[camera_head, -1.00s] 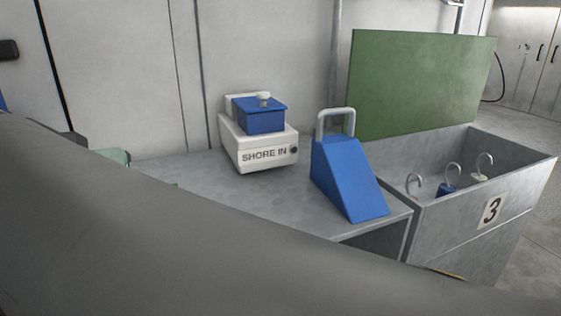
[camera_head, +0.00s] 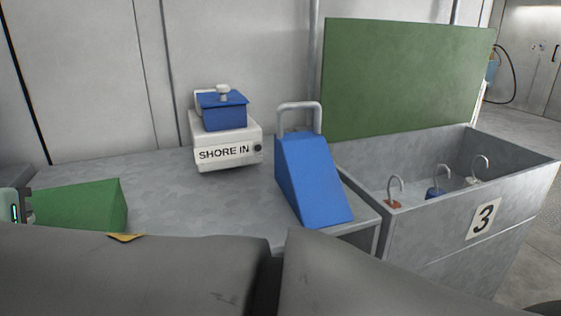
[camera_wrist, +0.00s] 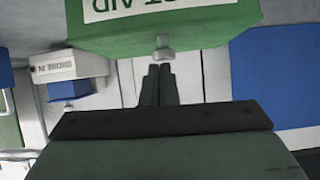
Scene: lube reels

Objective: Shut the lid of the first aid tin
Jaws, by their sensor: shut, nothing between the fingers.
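The first aid tin (camera_wrist: 165,38) is green with a white label, upside down at the top of the wrist view. A small grey knob (camera_wrist: 163,48) sits at its lower edge in that picture. My gripper (camera_wrist: 160,70) is shut and empty, its fingertips just below the knob in the picture; I cannot tell whether they touch it. In the head view a green box-like shape (camera_head: 80,205) stands at the left of the grey bench, probably the tin. Its lower part is hidden behind my arm, and the lid's angle is unclear.
On the bench (camera_head: 165,180) stand a white SHORE IN box (camera_head: 225,150) with a blue lidded box (camera_head: 222,112) on it, and a blue wedge (camera_head: 315,180) with a grey handle. At right is grey bin 3 (camera_head: 430,225) with several hooked pieces and a raised green panel (camera_head: 405,80).

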